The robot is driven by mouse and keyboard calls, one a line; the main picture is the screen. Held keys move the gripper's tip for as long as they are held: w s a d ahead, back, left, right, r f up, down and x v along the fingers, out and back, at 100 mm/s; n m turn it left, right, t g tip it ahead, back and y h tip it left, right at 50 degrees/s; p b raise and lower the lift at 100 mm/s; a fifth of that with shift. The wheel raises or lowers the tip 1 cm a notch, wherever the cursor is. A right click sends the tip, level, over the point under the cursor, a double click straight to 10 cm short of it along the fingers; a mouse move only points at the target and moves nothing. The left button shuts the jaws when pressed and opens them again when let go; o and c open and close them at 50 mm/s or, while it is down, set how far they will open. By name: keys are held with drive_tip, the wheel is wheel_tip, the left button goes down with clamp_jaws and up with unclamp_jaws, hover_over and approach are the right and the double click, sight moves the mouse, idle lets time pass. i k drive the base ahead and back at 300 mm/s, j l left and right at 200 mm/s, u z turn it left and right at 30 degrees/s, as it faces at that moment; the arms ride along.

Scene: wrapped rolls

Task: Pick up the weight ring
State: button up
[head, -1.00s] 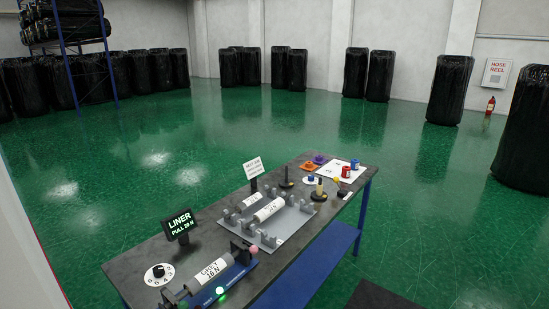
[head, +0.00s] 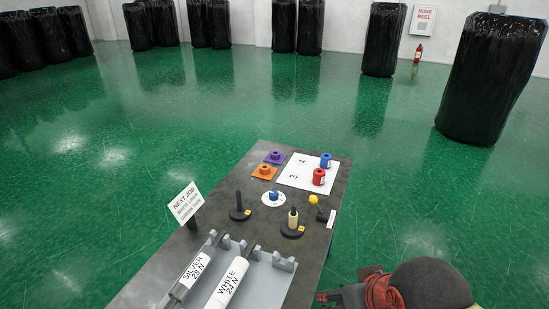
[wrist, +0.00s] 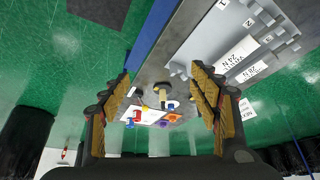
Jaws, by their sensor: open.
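No part is labelled as the weight ring, so I cannot tell for certain which it is. Ring-like parts at the far end of the bench are a purple one (head: 275,156) and an orange one (head: 264,171) on matching square plates, and a small blue one (head: 273,196) on a white disc. A black base with a bare post (head: 240,209) and another with a cream cylinder (head: 292,221) stand nearer. My gripper (wrist: 162,80) is open in the wrist view, empty, with the bench parts seen beyond and between its fingers. In the head view my arm shows at lower right, off the bench.
The dark bench (head: 215,222) has a grey rack holding silver and white rolls (head: 229,284). Red (head: 319,177) and blue (head: 326,160) spools stand on a numbered white sheet. A yellow knob (head: 313,199) and upright sign (head: 185,203) rise nearby.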

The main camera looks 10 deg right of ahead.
sight(274, 154)
drive_tip(key=i+u, duration=0.1)
drive_tip(key=u, duration=0.35)
drive_tip(key=i+l+u, duration=0.3)
drive_tip(key=l, duration=0.3)
drive_tip(key=i+l+u, duration=0.3)
drive_tip(key=l, duration=0.35)
drive_tip(key=i+l+u, duration=0.1)
drive_tip(key=l, duration=0.25)
drive_tip(key=i+l, duration=0.15)
drive_tip(key=l, duration=0.25)
drive_tip(key=i+l, duration=0.15)
drive_tip(key=l, duration=0.25)
drive_tip(key=i+l, duration=0.15)
drive_tip(key=l, duration=0.25)
drive_tip(key=i+l+u, duration=0.1)
drive_tip(key=l, duration=0.35)
drive_tip(key=i+l, duration=0.2)
drive_tip(key=l, duration=0.2)
